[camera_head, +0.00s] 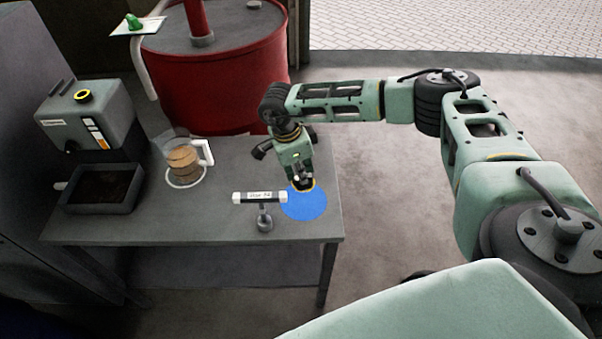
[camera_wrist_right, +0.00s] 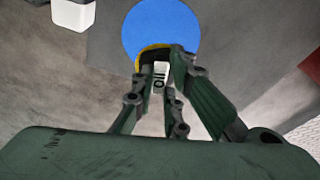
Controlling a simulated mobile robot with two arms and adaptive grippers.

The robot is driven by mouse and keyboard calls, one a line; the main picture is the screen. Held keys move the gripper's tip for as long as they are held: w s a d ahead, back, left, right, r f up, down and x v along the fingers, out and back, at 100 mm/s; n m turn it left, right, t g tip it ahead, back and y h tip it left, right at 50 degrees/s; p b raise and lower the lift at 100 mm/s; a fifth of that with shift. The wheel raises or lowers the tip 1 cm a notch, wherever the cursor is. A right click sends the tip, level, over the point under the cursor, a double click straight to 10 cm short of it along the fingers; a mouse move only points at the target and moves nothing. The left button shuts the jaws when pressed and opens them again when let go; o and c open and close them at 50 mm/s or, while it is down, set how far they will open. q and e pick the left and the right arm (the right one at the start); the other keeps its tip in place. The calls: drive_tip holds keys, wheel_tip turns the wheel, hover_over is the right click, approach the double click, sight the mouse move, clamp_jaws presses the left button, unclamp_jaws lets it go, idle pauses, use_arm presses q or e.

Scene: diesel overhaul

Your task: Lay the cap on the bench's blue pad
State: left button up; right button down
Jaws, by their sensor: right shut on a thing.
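My right gripper (camera_head: 303,178) is over the upper part of the round blue pad (camera_head: 303,206) on the bench (camera_head: 225,222). It is shut on the cap (camera_head: 309,186), a dark piece with a yellow rim, partly hidden by the fingers. In the right wrist view the gripper (camera_wrist_right: 163,80) holds the cap (camera_wrist_right: 148,50), and a pale label with dark letters shows between the fingers. The cap overlaps the near edge of the blue pad (camera_wrist_right: 160,22) there. I cannot tell whether the cap touches the pad. My left gripper is not in view.
A small sign on a stand (camera_head: 264,218) is close to the pad's left. A clear jug (camera_head: 183,158) with brown liquid, a dark tray (camera_head: 100,203) and a grey-green machine with a yellow ring on top (camera_head: 82,112) stand further left. A red drum (camera_head: 215,85) is behind the bench.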

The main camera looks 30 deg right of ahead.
sight(301, 188)
drive_tip(key=shift+d+f, duration=0.1)
drive_tip(key=shift+f, duration=0.2)
wheel_tip(301, 188, down, 2)
drive_tip(key=shift+f+b, duration=0.2)
drive_tip(key=shift+b, duration=0.8)
wheel_tip(301, 188, down, 3)
drive_tip(key=shift+f+b, duration=0.1)
drive_tip(key=shift+b, duration=0.95)
drive_tip(key=shift+f, duration=0.35)
drive_tip(key=c, duration=1.7)
unclamp_jaws()
drive_tip(key=shift+o, duration=0.2)
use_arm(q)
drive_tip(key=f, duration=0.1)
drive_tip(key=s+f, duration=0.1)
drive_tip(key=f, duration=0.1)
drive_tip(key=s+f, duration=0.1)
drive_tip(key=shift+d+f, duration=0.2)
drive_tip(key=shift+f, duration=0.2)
use_arm(e)
wheel_tip(301, 188, up, 12)
drive_tip(key=a, duration=0.2)
drive_tip(key=shift+w+a, duration=0.2)
drive_tip(key=shift+w, duration=0.1)
